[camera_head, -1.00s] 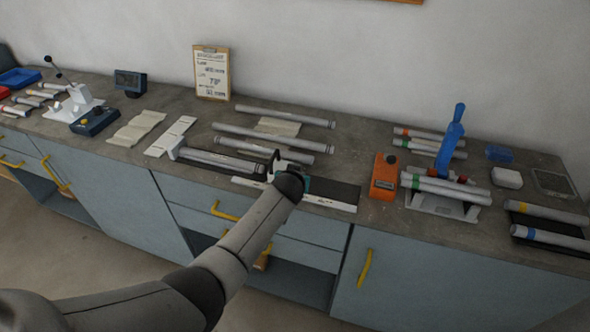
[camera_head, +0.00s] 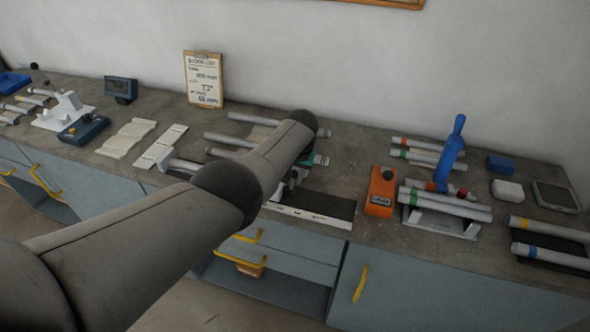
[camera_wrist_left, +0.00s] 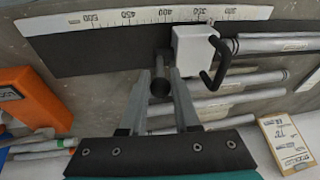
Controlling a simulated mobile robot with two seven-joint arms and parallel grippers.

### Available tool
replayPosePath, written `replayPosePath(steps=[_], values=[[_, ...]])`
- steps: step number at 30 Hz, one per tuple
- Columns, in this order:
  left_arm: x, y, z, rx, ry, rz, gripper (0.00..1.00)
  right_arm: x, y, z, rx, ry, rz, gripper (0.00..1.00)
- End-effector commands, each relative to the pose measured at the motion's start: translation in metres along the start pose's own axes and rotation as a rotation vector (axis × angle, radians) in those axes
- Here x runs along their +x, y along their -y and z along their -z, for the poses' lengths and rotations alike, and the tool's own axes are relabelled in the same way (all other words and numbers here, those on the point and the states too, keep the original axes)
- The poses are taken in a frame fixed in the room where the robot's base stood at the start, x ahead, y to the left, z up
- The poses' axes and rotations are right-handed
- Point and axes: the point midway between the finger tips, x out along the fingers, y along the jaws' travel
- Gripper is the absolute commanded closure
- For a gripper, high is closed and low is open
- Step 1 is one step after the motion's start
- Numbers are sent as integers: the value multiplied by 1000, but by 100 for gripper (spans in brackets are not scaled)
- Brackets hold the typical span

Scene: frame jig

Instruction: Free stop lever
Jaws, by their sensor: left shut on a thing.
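In the left wrist view the stop is a white block (camera_wrist_left: 193,50) on a dark strip beside a white scale (camera_wrist_left: 140,18). Its black bent lever (camera_wrist_left: 219,62) sticks out on the side away from my fingers. Whether the cylinder touches the block, I cannot tell. In the head view my left gripper (camera_head: 288,186) is low over the bench, partly behind my arm, which hides most of the stop. My right gripper is not in view.
Long grey tubes (camera_head: 222,138) lie behind the jig. An orange device (camera_head: 381,190) stands right of it, then a fixture with a blue handle (camera_head: 451,150) and banded tubes. A clipboard (camera_head: 204,79) leans on the wall. The dark strip (camera_head: 325,205) is bare right of my gripper.

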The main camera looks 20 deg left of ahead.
Motion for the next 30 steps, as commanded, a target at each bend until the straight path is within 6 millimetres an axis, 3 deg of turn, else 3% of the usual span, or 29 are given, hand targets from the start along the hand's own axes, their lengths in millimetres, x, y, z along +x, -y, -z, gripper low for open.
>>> replayPosePath(steps=[18,19,21,23,30], values=[[-1,0,-4,5,27,0,100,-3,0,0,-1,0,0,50],[-1,0,-4,5,27,0,69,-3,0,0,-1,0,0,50],[-1,0,-5,5,27,0,61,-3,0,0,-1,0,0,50],[-1,0,-5,5,28,0,56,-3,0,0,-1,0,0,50],[-2,0,-5,5,29,1,56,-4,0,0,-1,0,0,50]])
